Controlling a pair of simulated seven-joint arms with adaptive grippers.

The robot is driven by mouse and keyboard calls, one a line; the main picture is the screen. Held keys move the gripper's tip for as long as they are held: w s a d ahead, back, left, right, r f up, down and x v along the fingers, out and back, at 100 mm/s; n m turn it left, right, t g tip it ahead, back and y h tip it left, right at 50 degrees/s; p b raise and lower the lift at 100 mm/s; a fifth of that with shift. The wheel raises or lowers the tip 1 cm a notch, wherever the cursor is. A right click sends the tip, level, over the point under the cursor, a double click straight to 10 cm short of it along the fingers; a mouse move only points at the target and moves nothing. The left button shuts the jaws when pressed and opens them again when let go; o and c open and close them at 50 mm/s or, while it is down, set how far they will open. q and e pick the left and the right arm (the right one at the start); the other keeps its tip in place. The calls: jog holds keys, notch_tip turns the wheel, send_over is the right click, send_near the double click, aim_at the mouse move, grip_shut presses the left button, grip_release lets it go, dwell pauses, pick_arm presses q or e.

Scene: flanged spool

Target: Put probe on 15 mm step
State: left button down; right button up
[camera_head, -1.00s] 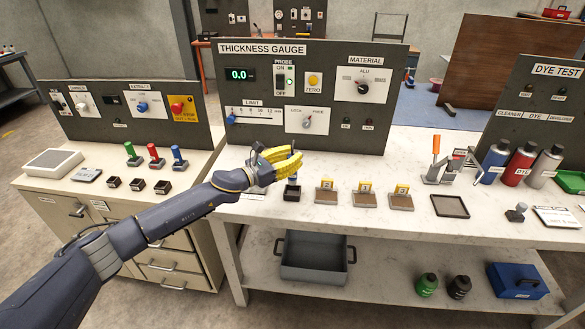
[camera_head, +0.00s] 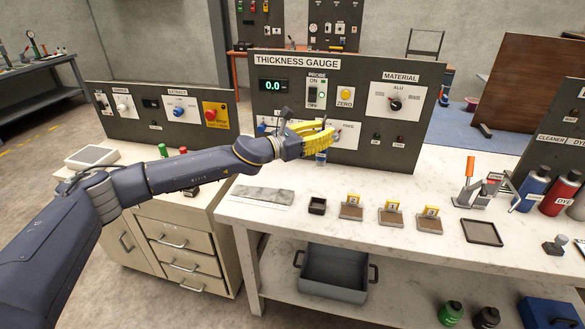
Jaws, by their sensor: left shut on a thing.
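My left gripper (camera_head: 325,136) has yellow fingers and is shut on the probe (camera_head: 321,157). Only a blue and pale lower part of the probe shows below the fingers; the rest is hidden. It hangs above the bench, in front of the thickness gauge panel (camera_head: 380,75). The small dark holder (camera_head: 317,206) stands below it and looks empty. A low grey block (camera_head: 263,196), apparently the step piece, lies on the bench left of the holder; its step marks are too small to read. The gauge display (camera_head: 272,86) reads 0.0. My right gripper is not in view.
Several small blocks with yellow tags (camera_head: 391,214) stand in a row right of the holder. A grey bin (camera_head: 333,275) sits on the lower shelf.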

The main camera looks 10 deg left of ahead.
pick_arm(q)
jog(key=shift+s+f, duration=0.1)
jog(key=shift+f, duration=0.45)
jog(key=shift+s+a+r, duration=0.1)
jog(key=shift+a, duration=0.25)
jog(key=w+a+r+n+t+y, duration=0.2)
jog(key=a+n+t+y, duration=0.15)
jog(key=a+y, duration=0.35)
jog(key=w+a+r+n+t+y, duration=0.1)
jog(key=w+a+n+t+y, duration=0.3)
jog(key=a, duration=0.6)
notch_tip(320, 180, down, 20)
jog(key=s+n+y, duration=0.1)
jog(key=shift+r+g, duration=0.2)
jog(key=shift+g, duration=0.15)
jog(key=shift+a+f+n, duration=0.1)
jog(key=shift+f+n, duration=0.05)
jog(key=shift+n, duration=0.1)
jog(key=c, duration=1.1)
grip_release()
